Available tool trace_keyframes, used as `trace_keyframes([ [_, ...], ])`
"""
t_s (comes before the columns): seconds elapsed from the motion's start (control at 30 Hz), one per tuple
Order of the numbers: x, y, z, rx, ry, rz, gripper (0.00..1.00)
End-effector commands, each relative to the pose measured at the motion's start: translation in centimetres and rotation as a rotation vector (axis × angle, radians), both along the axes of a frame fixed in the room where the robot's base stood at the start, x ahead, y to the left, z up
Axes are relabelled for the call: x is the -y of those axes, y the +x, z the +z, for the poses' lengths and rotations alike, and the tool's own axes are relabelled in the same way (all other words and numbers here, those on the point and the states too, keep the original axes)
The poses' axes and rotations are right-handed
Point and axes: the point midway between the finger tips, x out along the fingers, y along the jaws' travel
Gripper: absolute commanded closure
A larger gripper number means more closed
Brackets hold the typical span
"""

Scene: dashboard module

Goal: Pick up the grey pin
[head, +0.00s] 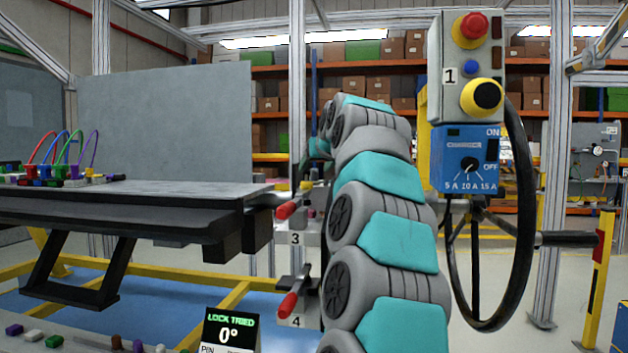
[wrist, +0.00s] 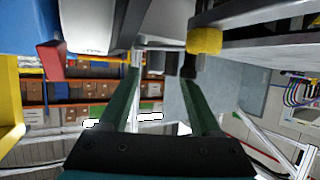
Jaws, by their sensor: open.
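My gripper (wrist: 161,75) is open, with its two green fingers apart in the wrist view and nothing clearly held between them. In the head view my arm hides most of it. I cannot pick out the grey pin with certainty. A pale grey-white peg (head: 33,337) stands among coloured pegs at the bottom left of the head view, far from my arm's end. In the wrist view a dark tip with a yellow collar (wrist: 204,41) is near the right fingertip. I cannot tell whether they touch.
Red-handled levers (head: 288,210) marked 3 and 4 stand just left of my arm. A control box (head: 466,160) with a red button and a black wheel (head: 525,200) are on the right. A dark bench (head: 130,205) with coloured cables is on the left.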

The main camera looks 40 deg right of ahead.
Motion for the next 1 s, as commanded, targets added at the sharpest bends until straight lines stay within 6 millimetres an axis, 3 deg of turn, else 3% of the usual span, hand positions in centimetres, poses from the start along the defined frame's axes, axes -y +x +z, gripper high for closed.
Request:
trace_keyframes([
  [0.37,2.1,3.4,-1.6,-0.001,0.001,-0.001,0.36],
  [0.63,2.2,3.7,-1.7,0.001,0.0,0.0,0.36],
  [1.0,2.2,3.7,-1.7,0.0,0.001,0.0,0.76],
])
